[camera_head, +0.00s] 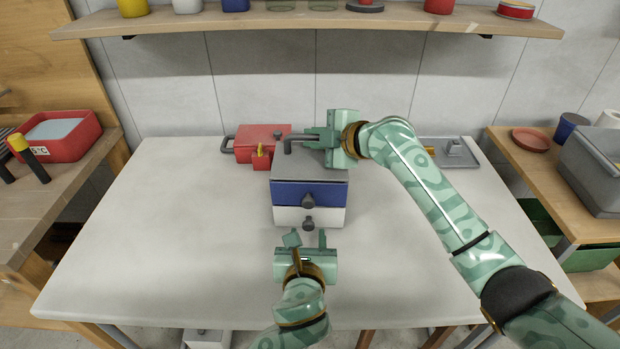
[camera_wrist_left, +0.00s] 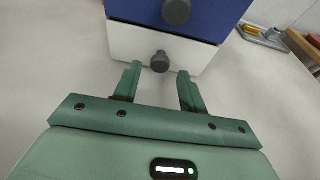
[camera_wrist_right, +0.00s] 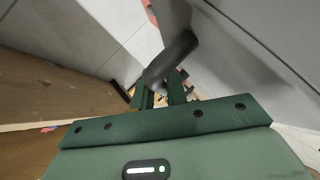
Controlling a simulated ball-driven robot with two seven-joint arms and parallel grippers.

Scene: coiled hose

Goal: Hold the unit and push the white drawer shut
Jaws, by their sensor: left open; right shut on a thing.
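The grey drawer unit (camera_head: 325,168) stands on the table with a blue drawer (camera_head: 290,194) above a white drawer (camera_head: 288,215). Each drawer has a dark round knob. The white drawer's front looks roughly level with the blue one; I cannot tell how far it is out. My right gripper (camera_head: 318,139) is shut on the dark handle (camera_wrist_right: 172,60) on top of the unit. My left gripper (camera_head: 306,240) is open in front of the white drawer. In the left wrist view, the white drawer's knob (camera_wrist_left: 160,62) lies just beyond and between its fingertips, apparently untouched.
A red box (camera_head: 262,140) with a dark handle sits left of the unit. A grey tray-like piece (camera_head: 453,152) lies at the back right. A shelf (camera_head: 310,22) runs above. The table's left and front right are clear.

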